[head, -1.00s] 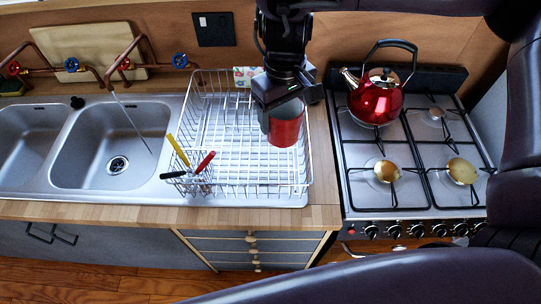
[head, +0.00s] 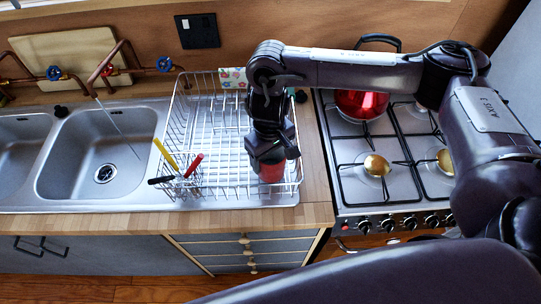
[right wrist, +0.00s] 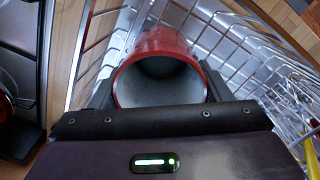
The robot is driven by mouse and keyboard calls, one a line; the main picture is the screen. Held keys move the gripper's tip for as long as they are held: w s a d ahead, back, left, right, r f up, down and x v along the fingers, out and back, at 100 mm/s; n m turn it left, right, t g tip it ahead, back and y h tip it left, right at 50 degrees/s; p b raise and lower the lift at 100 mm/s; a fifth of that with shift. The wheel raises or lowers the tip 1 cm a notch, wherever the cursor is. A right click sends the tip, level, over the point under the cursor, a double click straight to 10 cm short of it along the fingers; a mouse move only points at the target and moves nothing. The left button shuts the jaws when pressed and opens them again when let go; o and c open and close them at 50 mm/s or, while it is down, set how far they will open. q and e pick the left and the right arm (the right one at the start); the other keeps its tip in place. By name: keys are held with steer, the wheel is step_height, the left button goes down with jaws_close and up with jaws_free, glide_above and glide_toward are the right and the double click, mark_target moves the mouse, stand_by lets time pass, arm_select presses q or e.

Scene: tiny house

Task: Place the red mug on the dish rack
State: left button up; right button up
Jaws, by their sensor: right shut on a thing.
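The red mug (head: 271,172) is in the right part of the white wire dish rack (head: 214,187), mostly hidden behind my right gripper (head: 270,160) in the head view. In the right wrist view the mug (right wrist: 160,45) lies between the two fingers of my right gripper (right wrist: 158,92), its open grey mouth facing the camera. The gripper is shut on it. Rack wires (right wrist: 240,50) run on both sides of the mug. I cannot tell whether the mug touches the rack floor. My left gripper is not in view.
A cutlery holder with yellow, red and black handles (head: 178,170) sits at the rack's front left. The sink (head: 100,150) is to the left. The stove with a red kettle (head: 361,104) is to the right, partly behind my right arm. The rack's middle is empty.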

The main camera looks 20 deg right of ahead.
steer(key=shift+f, duration=0.1)
steer(key=o, duration=1.2)
steer(key=shift+f, duration=0.1)
steer(key=shift+c, duration=0.2)
step_height(320, 180, up, 12)
steer(key=shift+r, duration=0.2)
steer(key=shift+a, duration=0.1)
